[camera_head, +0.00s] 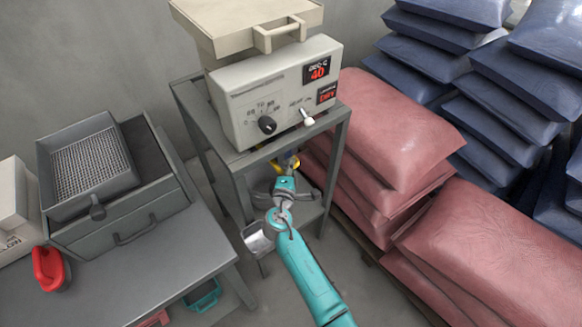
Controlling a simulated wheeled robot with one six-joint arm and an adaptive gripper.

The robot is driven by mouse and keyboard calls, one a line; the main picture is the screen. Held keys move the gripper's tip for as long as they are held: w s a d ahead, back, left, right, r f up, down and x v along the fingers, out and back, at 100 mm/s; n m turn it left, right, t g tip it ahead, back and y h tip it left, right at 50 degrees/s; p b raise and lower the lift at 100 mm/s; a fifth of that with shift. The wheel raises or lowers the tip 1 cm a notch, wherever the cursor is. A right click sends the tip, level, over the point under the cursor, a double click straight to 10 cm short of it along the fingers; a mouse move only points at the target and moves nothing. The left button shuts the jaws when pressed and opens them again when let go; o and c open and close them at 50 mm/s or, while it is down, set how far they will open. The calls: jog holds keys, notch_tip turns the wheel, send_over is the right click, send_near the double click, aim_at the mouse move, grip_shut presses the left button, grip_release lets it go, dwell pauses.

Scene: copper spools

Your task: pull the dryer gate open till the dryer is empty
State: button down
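The dryer (245,108) is a cream box with a dial, a small white-tipped lever and red displays reading 40 and DRY. It stands on a grey metal stand (225,163). A small yellow part (292,163) shows under the dryer; I cannot tell whether it is the gate. My teal arm reaches up from the bottom. My gripper (287,176) is at or just below the yellow part, under the stand's top. Its fingertips are mostly hidden, so contact and opening cannot be told. The dryer's inside is hidden.
A grey metal scoop-like container (258,240) is beside my arm. A grey table (165,265) at left holds a mesh-bottomed tray (92,165) over a drawer box and a red-handled item (48,268). Pink sacks (395,125) and blue sacks (515,95) crowd the right.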

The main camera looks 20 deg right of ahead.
jog(key=shift+s+f, duration=0.1)
jog(key=s, duration=0.1)
jog(key=s+d, duration=0.1)
jog(key=s, duration=0.2)
jog(key=shift+s+d, duration=0.3)
jog(key=c, duration=1.1)
grip_release()
jog(key=v, duration=1.2)
